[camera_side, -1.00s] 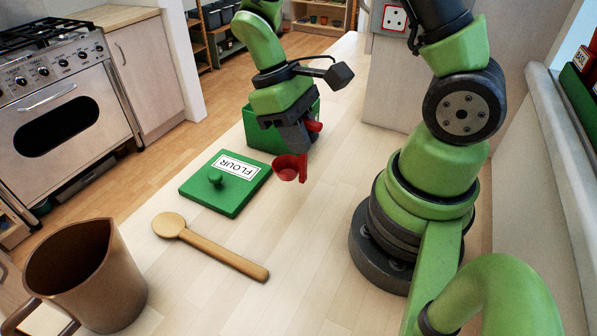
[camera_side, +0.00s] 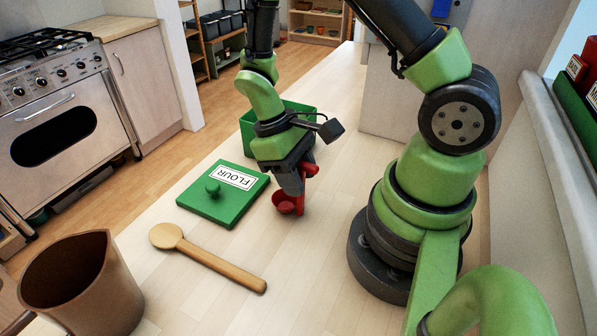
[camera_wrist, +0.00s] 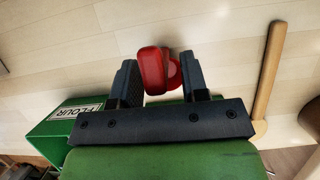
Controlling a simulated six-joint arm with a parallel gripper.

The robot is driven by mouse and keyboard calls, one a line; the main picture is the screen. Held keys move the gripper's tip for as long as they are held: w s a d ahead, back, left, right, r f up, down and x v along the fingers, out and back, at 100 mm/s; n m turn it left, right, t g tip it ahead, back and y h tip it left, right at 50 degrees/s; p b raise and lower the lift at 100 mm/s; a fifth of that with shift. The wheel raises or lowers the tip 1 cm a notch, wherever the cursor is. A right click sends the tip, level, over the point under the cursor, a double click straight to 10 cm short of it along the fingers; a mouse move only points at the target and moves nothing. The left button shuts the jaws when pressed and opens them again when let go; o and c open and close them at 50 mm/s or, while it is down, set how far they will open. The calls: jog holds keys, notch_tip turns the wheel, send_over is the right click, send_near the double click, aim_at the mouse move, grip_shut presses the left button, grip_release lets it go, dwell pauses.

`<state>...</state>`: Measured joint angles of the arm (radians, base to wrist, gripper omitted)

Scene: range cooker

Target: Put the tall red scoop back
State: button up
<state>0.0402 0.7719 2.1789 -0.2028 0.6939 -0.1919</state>
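The tall red scoop (camera_side: 287,205) hangs between the fingers of my gripper (camera_side: 292,185), low over the pale counter. Its round cup is at the lower end, and more red shows higher up behind the fingers. I cannot tell whether it touches the counter. In the wrist view the scoop (camera_wrist: 153,70) sits between both fingers (camera_wrist: 162,82), which are closed on it. The green flour canister (camera_side: 247,133) stands open behind my gripper, which partly hides it. Its labelled side (camera_wrist: 62,128) shows in the wrist view. The green FLOUR lid (camera_side: 213,205) lies flat to the left, knob up.
A wooden spoon (camera_side: 222,267) lies on the counter in front of the lid. A brown jug (camera_side: 85,285) stands at the front left corner. The counter right of the scoop, toward my base, is clear. A window ledge (camera_side: 545,150) runs along the right.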

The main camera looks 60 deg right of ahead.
jog(key=v, duration=1.1)
jog(key=s+a+r+m+t+y, duration=0.1)
jog(key=s+a+r+m+t, duration=0.1)
jog(key=s+r+t, duration=0.2)
jog(key=s+a+r+m+t+y, duration=0.1)
jog(key=s+r+t, duration=0.4)
jog(key=r, duration=0.5)
jog(key=m+t, duration=0.1)
jog(key=t, duration=0.1)
jog(key=shift+a+t, duration=0.35)
jog(key=shift+t, duration=0.05)
